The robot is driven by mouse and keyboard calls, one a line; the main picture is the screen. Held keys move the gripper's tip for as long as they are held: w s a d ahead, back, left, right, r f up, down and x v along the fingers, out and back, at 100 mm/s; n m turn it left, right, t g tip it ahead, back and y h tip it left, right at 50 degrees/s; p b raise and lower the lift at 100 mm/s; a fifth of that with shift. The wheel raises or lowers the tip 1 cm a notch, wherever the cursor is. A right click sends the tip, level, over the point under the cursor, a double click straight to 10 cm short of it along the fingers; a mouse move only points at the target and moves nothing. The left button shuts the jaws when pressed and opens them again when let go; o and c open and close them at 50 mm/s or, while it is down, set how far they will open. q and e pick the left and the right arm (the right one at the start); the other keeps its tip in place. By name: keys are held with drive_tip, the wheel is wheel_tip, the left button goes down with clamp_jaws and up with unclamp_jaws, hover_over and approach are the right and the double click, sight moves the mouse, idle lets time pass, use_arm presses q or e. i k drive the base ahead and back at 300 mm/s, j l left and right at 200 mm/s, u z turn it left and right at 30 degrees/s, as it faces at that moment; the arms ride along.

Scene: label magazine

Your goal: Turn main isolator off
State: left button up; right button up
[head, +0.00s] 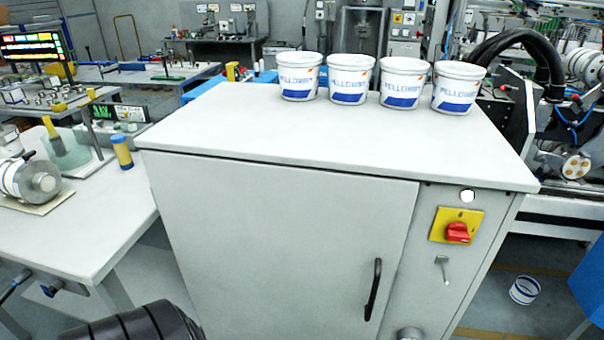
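The main isolator is a red rotary handle (458,232) on a yellow plate (440,222). It sits on the upper right of the grey cabinet's front, on the narrow panel beside the door. The red grip looks roughly horizontal; its marked position is too small to read. A small metal key or lever (443,268) is below it, and a round white lamp or button (467,196) is above it. Neither of my grippers shows in the head view. A dark, rounded part of my own body shows at the bottom left, well away from the isolator.
The grey cabinet (270,240) has a door with a black handle (373,290). Several white tubs stand along its top's back edge, one of them at the right (457,88). A workbench (100,225) is at left. A small tub (524,290) lies on the floor at right.

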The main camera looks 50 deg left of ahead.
sight(456, 232)
drive_tip(key=k+l+u, duration=0.1)
drive_tip(key=l+u, duration=0.3)
drive_tip(key=k+l+u, duration=0.15)
drive_tip(key=l+u, duration=0.3)
drive_tip(key=k+l+u, duration=0.25)
drive_tip(key=u, duration=0.15)
drive_tip(key=k+l+u, duration=0.25)
drive_tip(key=u, duration=0.2)
drive_tip(key=k+l, duration=0.15)
drive_tip(key=k+l+u, duration=0.1)
drive_tip(key=l, duration=0.25)
drive_tip(key=i+l+u, duration=0.2)
drive_tip(key=i+l, duration=0.2)
drive_tip(key=l, duration=0.25)
drive_tip(key=i+l+u, duration=0.1)
drive_tip(key=l, duration=0.25)
drive_tip(key=i+l+u, duration=0.1)
drive_tip(key=i+l, duration=0.15)
drive_tip(key=k+l, duration=0.1)
drive_tip(key=k, duration=0.9)
